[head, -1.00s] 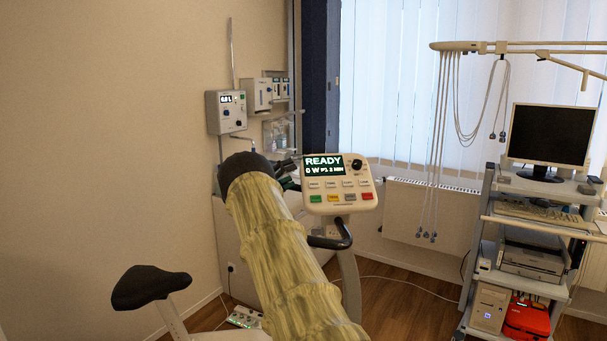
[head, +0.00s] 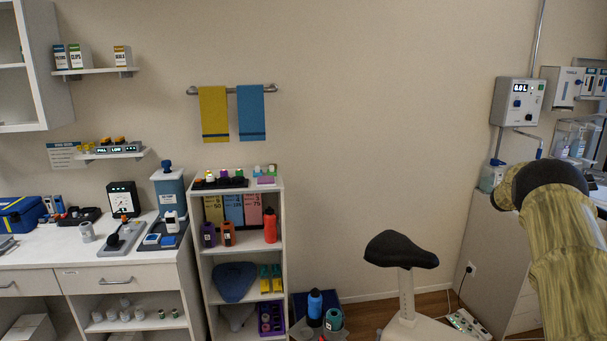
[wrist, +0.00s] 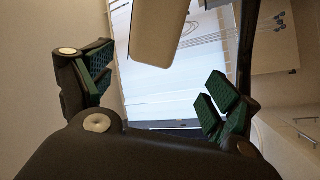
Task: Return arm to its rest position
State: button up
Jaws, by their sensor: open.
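My arm (head: 565,245) rises at the right edge of the head view, in a wrinkled yellowish cover with a dark joint at its top. My gripper is mostly hidden behind the arm there. In the wrist view my gripper (wrist: 158,80) has its two dark fingers with green ribbed pads spread wide apart. It is open, with nothing clasped between the pads. A pale, rounded object (wrist: 158,32) shows at the top between the fingers; I cannot tell what it is or how near.
An exercise bike's black saddle (head: 400,250) stands left of my arm. A wall unit (head: 517,102) hangs behind. A white shelf (head: 283,215) with bottles and a counter (head: 40,257) with devices line the left wall. A power strip (head: 468,322) lies on the floor.

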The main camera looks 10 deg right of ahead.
jog(key=w+a+f+n+t+h+b, duration=0.15)
jog(key=w+a+f+n+t, duration=0.35)
jog(key=w+a+f+t, duration=0.5)
jog(key=w+a+f+n+t+h, duration=0.25)
jog(key=a+f+n+t, duration=0.45)
jog(key=f, duration=0.8)
jog(key=s+a+f+n+t+y+b, duration=0.3)
jog(key=a+f+y, duration=0.6)
jog(key=a+f, duration=1.5)
jog(key=s+a+f+g+y, duration=0.1)
jog(key=s+a+f+y, duration=0.2)
jog(key=s+a+f, duration=0.45)
jog(key=s+a+f+y, duration=0.45)
jog(key=s+a, duration=0.45)
jog(key=a, duration=0.4)
jog(key=s+a+g+y, duration=0.1)
jog(key=s+a+g, duration=0.1)
jog(key=s+a, duration=0.3)
jog(key=s+a+g+y, duration=0.1)
jog(key=s+a, duration=0.5)
jog(key=s, duration=0.7)
jog(key=s+a+f+g+y+b, duration=0.1)
jog(key=s+a+g+y, duration=0.1)
jog(key=s+a, duration=0.4)
jog(key=s+g, duration=0.1)
jog(key=s, duration=0.2)
jog(key=shift+a+m, duration=0.25)
jog(key=shift+m, duration=0.15)
